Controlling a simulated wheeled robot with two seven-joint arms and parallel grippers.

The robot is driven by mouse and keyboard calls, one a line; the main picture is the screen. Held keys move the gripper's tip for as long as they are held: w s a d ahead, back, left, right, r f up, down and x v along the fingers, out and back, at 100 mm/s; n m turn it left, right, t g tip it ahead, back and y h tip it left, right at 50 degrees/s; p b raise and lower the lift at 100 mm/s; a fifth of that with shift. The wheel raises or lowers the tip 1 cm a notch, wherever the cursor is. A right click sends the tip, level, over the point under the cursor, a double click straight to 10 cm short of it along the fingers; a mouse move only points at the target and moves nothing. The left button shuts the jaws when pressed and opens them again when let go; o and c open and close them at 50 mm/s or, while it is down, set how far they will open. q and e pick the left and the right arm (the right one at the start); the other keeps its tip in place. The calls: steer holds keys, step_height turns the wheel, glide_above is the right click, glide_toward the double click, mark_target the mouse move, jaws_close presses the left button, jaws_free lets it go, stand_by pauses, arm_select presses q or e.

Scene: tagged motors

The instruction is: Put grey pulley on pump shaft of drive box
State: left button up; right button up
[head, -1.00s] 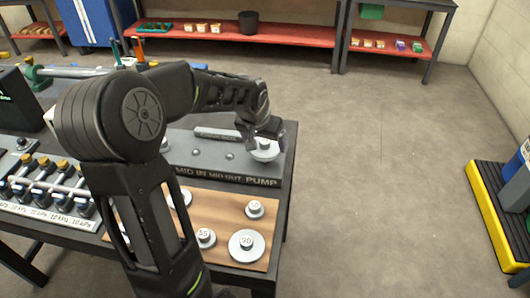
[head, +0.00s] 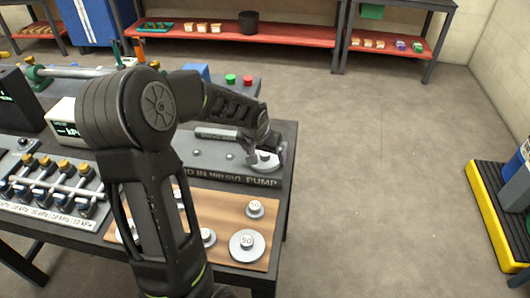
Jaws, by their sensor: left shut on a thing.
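The grey drive box (head: 205,157) lies near the back right edge of the dark bench, with shaft labels along its front, the rightmost reading PUMP. My left gripper (head: 264,151) is at its right end, shut on the grey pulley (head: 267,162), a light disc with a hub. The pulley is over the PUMP label, at or very near the box top. The gripper hides the hub and the pump shaft, so I cannot tell whether the pulley is seated on it. My right gripper is not in view.
A wooden board (head: 222,223) in front of the box holds several pulleys, including one marked 90 (head: 247,245) and one marked 50 (head: 254,209). My left arm covers part of the board. A valve manifold (head: 50,185) stands at left.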

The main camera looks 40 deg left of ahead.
arm_select(q)
steer(key=shift+f, duration=0.2)
steer(key=o, duration=1.5)
steer(key=shift+o, duration=0.2)
steer(key=shift+r, duration=0.2)
steer(key=shift+r, duration=0.15)
steer(key=v, duration=1.1)
steer(key=shift+s+r+b, duration=0.2)
steer(key=shift+r+b, duration=0.15)
steer(key=shift+d, duration=0.1)
